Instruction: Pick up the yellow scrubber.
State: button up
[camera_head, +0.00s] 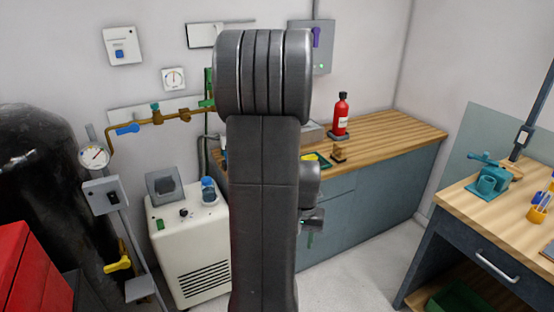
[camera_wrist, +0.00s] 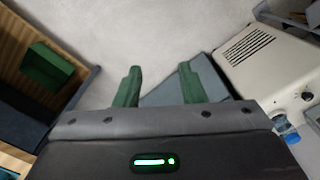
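A small yellow piece (camera_head: 310,157), probably the yellow scrubber, shows on the wooden counter in the head view. It lies at a dark green tray-like item (camera_head: 323,161) and is partly hidden behind my arm. In the wrist view my gripper (camera_wrist: 161,84) has two green fingers set well apart, with nothing between them. In the head view it (camera_head: 310,238) is mostly hidden behind my arm, in front of the counter's cabinets and below the counter top. The scrubber does not show in the wrist view.
A red bottle (camera_head: 341,114) and a small brown object (camera_head: 338,152) stand on the wooden counter (camera_head: 400,131). A white machine (camera_head: 190,245) with a blue-capped bottle (camera_head: 208,190) stands left of my arm. A workbench (camera_head: 480,215) is at the right. Floor between is clear.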

aim_at(312, 157)
jog(key=i+l+u, duration=0.6)
jog(key=l+u, duration=0.15)
jog(key=l, duration=0.15)
jog(key=i+l+u, duration=0.1)
jog(key=l+u, duration=0.15)
jog(key=i+l+u, duration=0.2)
jog(key=l, duration=0.3)
jog(key=i+l, duration=0.1)
jog(key=l, duration=0.45)
jog(key=i+l, duration=0.1)
jog(key=l, duration=0.4)
jog(key=i+l, duration=0.1)
jog(key=l, duration=0.45)
jog(key=u, duration=0.05)
